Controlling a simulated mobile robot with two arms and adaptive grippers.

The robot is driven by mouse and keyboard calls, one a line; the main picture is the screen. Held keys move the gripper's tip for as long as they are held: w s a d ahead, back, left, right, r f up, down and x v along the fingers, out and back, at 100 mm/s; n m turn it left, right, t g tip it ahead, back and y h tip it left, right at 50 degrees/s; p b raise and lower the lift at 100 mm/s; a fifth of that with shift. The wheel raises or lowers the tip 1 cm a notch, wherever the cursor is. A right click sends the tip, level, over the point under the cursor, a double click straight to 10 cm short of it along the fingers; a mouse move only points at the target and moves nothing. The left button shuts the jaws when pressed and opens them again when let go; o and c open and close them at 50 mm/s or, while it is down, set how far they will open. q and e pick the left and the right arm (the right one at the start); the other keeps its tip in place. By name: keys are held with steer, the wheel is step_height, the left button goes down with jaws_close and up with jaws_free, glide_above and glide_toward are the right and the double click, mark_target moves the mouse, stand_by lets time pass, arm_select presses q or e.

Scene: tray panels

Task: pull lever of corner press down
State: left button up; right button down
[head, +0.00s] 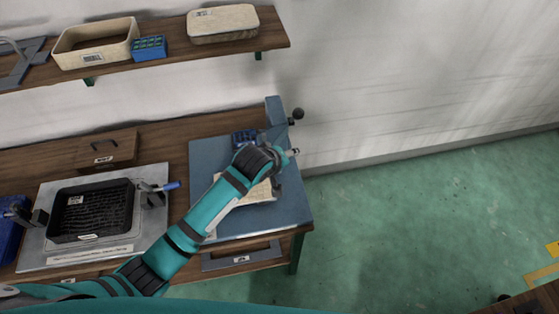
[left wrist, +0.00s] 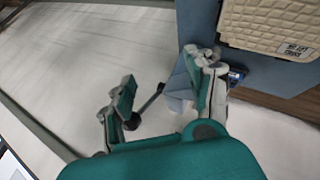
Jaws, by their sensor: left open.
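The corner press is blue, with a flat base (head: 290,210) and an upright post (head: 274,111) at the table's right end. Its lever ends in a black knob (head: 298,114) that sticks out to the right of the post. In the left wrist view the lever's dark rod and knob (left wrist: 132,122) show between my fingers in the picture, the knob close to the left finger. I cannot tell whether they touch. My left gripper (head: 294,152) is open beside the press, and it also shows in the left wrist view (left wrist: 163,92). My right gripper is not in view.
A cream textured pad (left wrist: 270,22) lies on the press base, partly under my arm in the head view. A black tray (head: 92,212) sits on a grey plate with clamps to the left. A shelf (head: 180,48) holds bins above. Green floor (head: 420,220) is open at right.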

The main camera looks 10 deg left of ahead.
arm_select(q)
steer(key=shift+s+v, duration=0.2)
steer(key=shift+v, duration=2.2)
steer(key=shift+f, duration=0.2)
steer(key=v, duration=1.2)
